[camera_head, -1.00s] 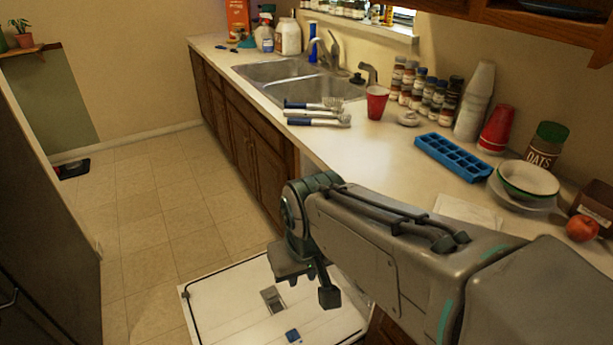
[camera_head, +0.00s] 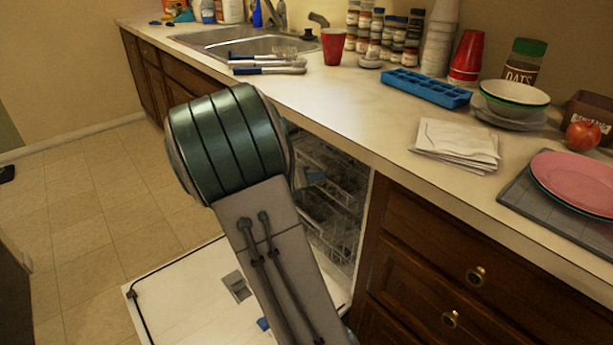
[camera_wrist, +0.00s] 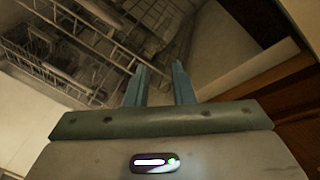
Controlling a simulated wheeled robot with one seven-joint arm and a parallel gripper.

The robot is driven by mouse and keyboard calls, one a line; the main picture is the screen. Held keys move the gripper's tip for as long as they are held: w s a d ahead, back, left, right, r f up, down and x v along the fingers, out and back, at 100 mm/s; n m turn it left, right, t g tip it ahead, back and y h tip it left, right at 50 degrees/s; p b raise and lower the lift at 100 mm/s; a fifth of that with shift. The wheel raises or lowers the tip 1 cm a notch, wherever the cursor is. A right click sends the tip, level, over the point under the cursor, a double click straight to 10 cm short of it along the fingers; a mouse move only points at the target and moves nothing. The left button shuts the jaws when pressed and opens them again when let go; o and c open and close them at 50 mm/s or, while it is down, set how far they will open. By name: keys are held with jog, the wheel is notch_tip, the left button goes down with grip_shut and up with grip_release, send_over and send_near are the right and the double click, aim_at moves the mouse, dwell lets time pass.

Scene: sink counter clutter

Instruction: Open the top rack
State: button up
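The dishwasher stands open under the counter, its white door (camera_head: 185,300) folded down. In the head view, wire racks (camera_head: 338,185) show inside the cavity, partly hidden behind my arm; the upper rack sits within the opening. The wrist view shows wire rack rails and tines (camera_wrist: 75,45) at upper left, dim, so I cannot tell which rack each belongs to. My gripper (camera_wrist: 160,72) is open and empty, its two fingers apart and pointing toward the dishwasher interior. I cannot tell how far the fingertips are from the wires. In the head view the fingers are hidden by my arm.
Wooden drawers (camera_head: 440,275) with knobs stand just right of the dishwasher. The counter (camera_head: 350,110) above holds brushes (camera_head: 265,67), a red cup (camera_head: 333,46), a blue ice tray (camera_head: 427,88), folded napkins (camera_head: 456,142) and pink plates (camera_head: 580,180).

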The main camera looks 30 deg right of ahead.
aim_at(309, 159)
jog(key=w+f+n+t+h+b, duration=0.2)
jog(key=w+f+n+t+b, duration=0.5)
jog(key=w+n, duration=0.5)
jog(key=shift+n+g, duration=0.5)
jog(key=shift+n, duration=0.3)
jog(key=b+x, duration=0.1)
jog(key=x, duration=0.5)
jog(key=b+x, duration=0.1)
jog(key=x, duration=0.5)
jog(key=shift+s+d+f, duration=0.15)
jog(key=shift+d+f, duration=0.05)
jog(key=shift+d, duration=0.05)
grip_shut()
